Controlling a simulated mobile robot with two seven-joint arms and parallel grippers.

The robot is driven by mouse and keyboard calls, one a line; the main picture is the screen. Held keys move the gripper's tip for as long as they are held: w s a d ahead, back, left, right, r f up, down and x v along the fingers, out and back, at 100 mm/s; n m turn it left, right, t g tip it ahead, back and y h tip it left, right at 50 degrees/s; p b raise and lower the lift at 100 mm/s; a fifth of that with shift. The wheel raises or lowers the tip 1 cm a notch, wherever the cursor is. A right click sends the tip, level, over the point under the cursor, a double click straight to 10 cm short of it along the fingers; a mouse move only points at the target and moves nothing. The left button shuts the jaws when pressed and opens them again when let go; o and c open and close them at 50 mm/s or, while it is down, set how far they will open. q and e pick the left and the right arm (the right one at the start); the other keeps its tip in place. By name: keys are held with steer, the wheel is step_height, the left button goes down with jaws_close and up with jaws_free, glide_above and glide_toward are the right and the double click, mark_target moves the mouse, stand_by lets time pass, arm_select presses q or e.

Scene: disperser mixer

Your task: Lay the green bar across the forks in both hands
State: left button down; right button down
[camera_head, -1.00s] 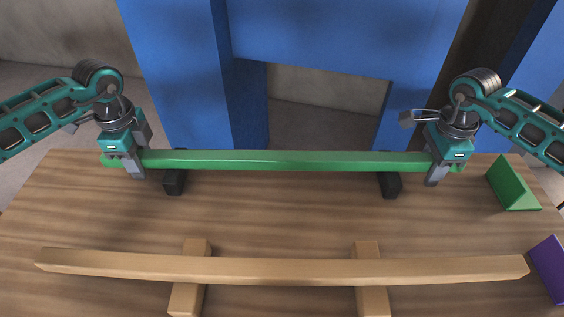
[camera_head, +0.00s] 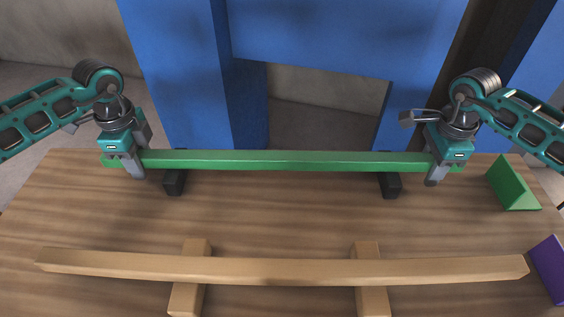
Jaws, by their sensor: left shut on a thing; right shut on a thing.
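A long green bar (camera_head: 285,160) lies level along the far part of the wooden table. Two black forks (camera_head: 174,182) and (camera_head: 390,185) stand beneath it, and the bar passes over both; whether it touches them I cannot tell. My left gripper (camera_head: 134,166) is shut on the bar near its left end. My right gripper (camera_head: 434,170) is shut on the bar near its right end. The parts of the bar between the fingers are hidden.
A tan wooden bar (camera_head: 280,270) lies on two wooden blocks (camera_head: 197,248) and (camera_head: 367,250) at the front of the table (camera_head: 280,220). A green wedge (camera_head: 513,185) and a purple block (camera_head: 549,266) are at the right. A blue frame (camera_head: 180,80) stands behind.

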arm_select(q)
steer(key=shift+w+r, duration=0.1)
steer(key=shift+r, duration=0.1)
arm_select(e)
steer(key=shift+w+r, duration=0.1)
steer(key=shift+r, duration=0.1)
